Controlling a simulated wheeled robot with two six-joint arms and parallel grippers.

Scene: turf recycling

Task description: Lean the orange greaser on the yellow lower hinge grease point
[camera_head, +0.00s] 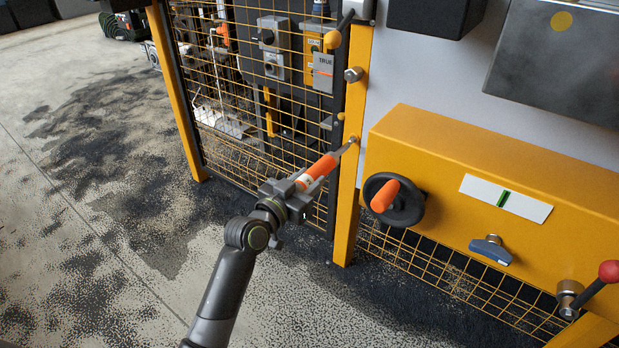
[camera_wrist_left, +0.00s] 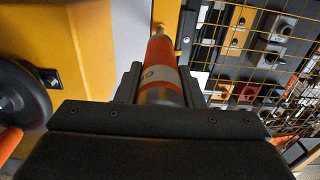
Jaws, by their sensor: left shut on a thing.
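The orange greaser (camera_head: 318,170), with a white band and a thin metal nozzle, is in my left gripper (camera_head: 299,184). It is tilted, its nozzle pointing up and right to the yellow post (camera_head: 346,210). The nozzle tip is at or very near the lower hinge grease point (camera_head: 354,140); I cannot tell whether they touch. In the left wrist view the greaser (camera_wrist_left: 161,55) lies between the two dark fingers (camera_wrist_left: 160,90), pointing away along the yellow post. The grease point is not clear there. My right gripper is not in view.
A black handwheel with an orange knob (camera_head: 384,195) sticks out of the yellow box (camera_head: 480,170) just right of the post. A yellow mesh fence (camera_head: 270,100) stands to the left. A red-knobbed lever (camera_head: 609,271) is at far right. Open floor (camera_head: 80,220) lies left.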

